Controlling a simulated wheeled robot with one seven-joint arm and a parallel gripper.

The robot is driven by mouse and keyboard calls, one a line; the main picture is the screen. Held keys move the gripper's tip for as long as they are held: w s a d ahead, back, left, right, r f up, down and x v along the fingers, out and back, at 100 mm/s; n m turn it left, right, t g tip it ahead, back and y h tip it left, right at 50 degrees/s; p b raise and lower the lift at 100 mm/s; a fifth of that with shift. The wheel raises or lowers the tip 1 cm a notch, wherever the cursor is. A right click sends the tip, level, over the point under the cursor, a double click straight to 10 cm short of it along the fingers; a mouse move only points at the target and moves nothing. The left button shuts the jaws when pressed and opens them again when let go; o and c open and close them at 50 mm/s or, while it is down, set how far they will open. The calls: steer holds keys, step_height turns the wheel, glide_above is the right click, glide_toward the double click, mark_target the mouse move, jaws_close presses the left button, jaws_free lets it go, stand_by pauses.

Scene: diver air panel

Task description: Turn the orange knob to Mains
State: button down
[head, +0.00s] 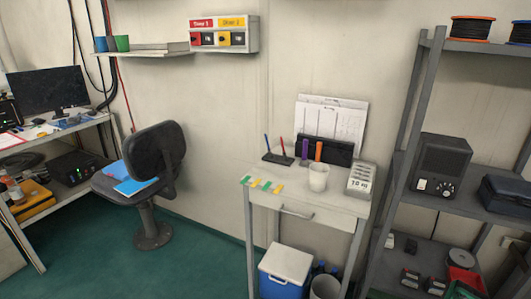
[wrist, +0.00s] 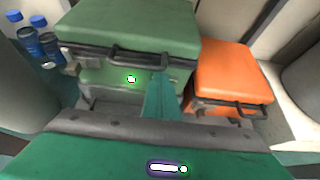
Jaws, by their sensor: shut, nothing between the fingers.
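The air panel (head: 251,36) is a pale box on the back wall in the head view. The knob positions and markings are too small to read. My gripper (wrist: 161,76) shows in the wrist view as a teal hand with its fingers shut together and empty. It is not visible in the head view, and the panel is not in the wrist view.
A shelf (head: 150,50) with cups adjoins the panel's left. Below are a chair (head: 155,150) and a small desk (head: 310,195); a grey rack (head: 415,110) stands right. The wrist view shows a green case (wrist: 130,28) and an orange case (wrist: 235,70). Floor before the wall is partly clear.

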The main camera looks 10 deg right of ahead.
steer(key=shift+s+a, duration=0.65)
steer(key=shift+s, duration=0.35)
steer(key=shift+s+a, duration=0.65)
steer(key=shift+s, duration=0.3)
steer(key=shift+s+a, duration=0.3)
steer(key=shift+s, duration=0.3)
